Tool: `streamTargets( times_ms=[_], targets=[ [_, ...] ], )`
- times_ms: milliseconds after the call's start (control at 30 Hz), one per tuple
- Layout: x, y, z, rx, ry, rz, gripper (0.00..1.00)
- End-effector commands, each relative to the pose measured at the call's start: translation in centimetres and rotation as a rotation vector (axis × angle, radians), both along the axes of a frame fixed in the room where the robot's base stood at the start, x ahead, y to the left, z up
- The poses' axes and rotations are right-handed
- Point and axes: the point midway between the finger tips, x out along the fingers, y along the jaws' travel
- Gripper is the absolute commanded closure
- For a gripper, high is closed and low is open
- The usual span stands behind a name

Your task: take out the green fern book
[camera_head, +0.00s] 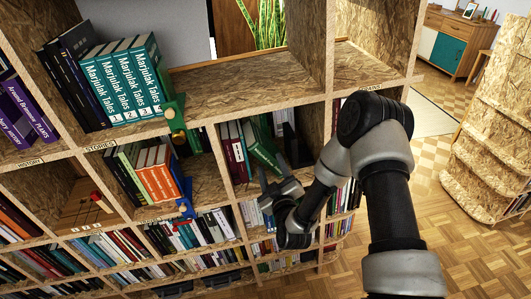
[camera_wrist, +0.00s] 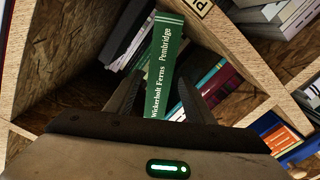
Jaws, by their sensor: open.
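The green fern book (camera_wrist: 166,58) shows in the wrist view with its spine facing me, lettered "Wickerholt Ferns" and "Pembridge". In the head view a green book (camera_head: 262,155) stands tilted in an upper-middle compartment, between a row of books on its left and dark items on its right. My gripper (camera_head: 277,182) is in front of that compartment. In the wrist view my gripper (camera_wrist: 157,88) is open, with its fingers on either side of the spine's lower part. Whether the fingers touch the book I cannot tell. The gripper body hides the lower end of the spine.
Dark red and other books (camera_head: 234,152) stand to the left in the same compartment. The OSB bookwall's divider (camera_wrist: 245,50) runs close by in the wrist view. A green bookend (camera_head: 177,118) and a blue one (camera_head: 185,200) stand in compartments to the left.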

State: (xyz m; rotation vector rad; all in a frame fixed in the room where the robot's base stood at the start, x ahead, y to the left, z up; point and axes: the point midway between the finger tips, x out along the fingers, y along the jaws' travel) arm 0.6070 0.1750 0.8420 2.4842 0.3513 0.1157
Motion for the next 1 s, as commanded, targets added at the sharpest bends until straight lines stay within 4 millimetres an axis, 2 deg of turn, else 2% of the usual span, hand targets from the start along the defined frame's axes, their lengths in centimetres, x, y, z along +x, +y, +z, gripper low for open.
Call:
streamTargets(
  times_ms=[1000],
  targets=[
    [3.2, 0.9, 0.0, 0.0, 0.001, 0.001, 0.52]
  ],
)
